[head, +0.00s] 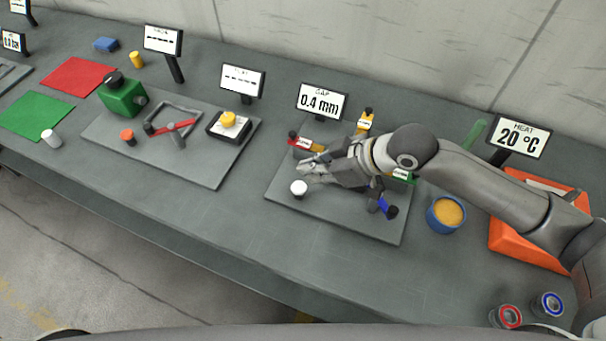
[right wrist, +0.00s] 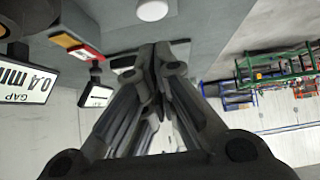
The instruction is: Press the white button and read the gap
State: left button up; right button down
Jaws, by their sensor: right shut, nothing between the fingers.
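The white button (head: 298,187) stands on the front left part of a grey board (head: 340,215). My right gripper (head: 306,170) is shut and empty, close behind and above the button in the head view. In the right wrist view the shut fingertips (right wrist: 162,50) are apart from the white button (right wrist: 151,10). The GAP display (head: 321,101) behind the board reads 0.4 mm. It also shows upside down in the right wrist view (right wrist: 22,80). Screw jacks with red, yellow, green and blue parts stand around my gripper, partly hidden by it. My left gripper is not in view.
A blue cup (head: 445,214) and an orange tray (head: 510,243) stand right of the board. The HEAT display (head: 518,137) reads 20 °C. Another board (head: 185,172) to the left carries a yellow button (head: 229,119). The bench between the boards is clear.

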jog(key=shift+b+v, duration=0.45)
jog(key=shift+v, duration=2.5)
jog(key=shift+w+a+r, duration=0.1)
